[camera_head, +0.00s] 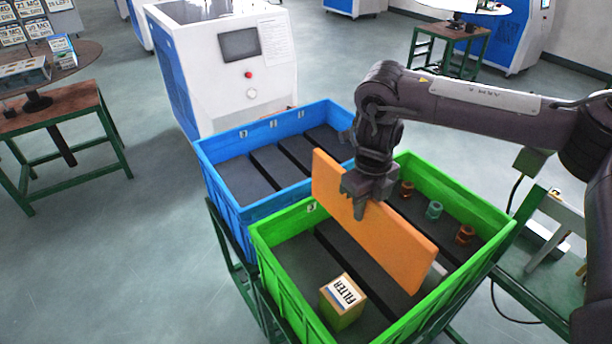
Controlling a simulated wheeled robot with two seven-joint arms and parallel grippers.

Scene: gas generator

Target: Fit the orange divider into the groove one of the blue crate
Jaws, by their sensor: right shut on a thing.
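The orange divider (375,232) is a flat board held on edge, slanting from upper left to lower right above the green crate. My right gripper (363,203) is shut on its upper edge, toward the left part of the board. The divider's left end reaches near the rim between the two crates. The blue crate (232,212) stands behind and left of the green one. Its floor has dark strips, and small number labels sit on its back wall; one reads like 7. Its right part is partly hidden by my right arm. My left gripper is not in view.
A white and blue machine (235,70) stands behind the blue crate. A table (62,112) stands far left.

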